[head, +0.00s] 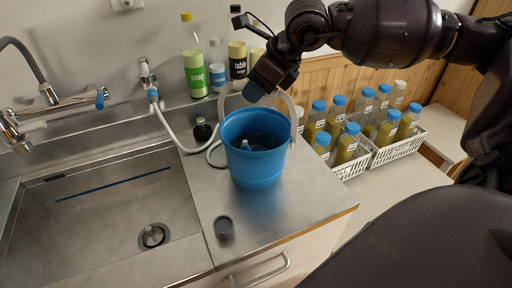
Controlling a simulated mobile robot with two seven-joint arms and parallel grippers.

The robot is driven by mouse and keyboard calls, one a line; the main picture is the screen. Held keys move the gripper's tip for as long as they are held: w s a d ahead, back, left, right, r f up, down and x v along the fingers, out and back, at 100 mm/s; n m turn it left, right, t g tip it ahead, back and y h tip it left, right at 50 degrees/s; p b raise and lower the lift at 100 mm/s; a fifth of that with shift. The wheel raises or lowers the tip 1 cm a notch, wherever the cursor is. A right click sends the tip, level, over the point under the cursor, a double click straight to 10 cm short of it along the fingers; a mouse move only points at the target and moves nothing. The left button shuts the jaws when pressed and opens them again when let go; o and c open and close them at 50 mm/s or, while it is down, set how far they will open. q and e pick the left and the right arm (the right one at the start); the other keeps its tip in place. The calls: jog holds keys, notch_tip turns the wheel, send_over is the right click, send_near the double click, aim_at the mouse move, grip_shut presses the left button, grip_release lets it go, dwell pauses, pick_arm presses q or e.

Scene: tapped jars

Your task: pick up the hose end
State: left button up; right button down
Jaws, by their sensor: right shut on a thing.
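A white hose (170,127) runs from the wall tap (148,80) down to the steel counter and curves toward the left side of the blue bucket (258,168). I cannot clearly make out its end. A small pale piece (245,145) shows inside the bucket's front rim, and I cannot tell whether it belongs to the hose. My right gripper (257,90) is above the bucket, shut at the top of its raised white handle (290,108). The bucket is upright at the counter's middle. My left gripper is out of view.
Soap (194,65) and other bottles stand behind the bucket. White crates (390,150) of blue-capped bottles stand on the right. The front counter is mostly clear.

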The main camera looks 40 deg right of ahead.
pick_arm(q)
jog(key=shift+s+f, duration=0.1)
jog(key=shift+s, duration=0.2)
pick_arm(e)
jog(key=shift+r, duration=0.15)
jog(key=shift+r, duration=0.15)
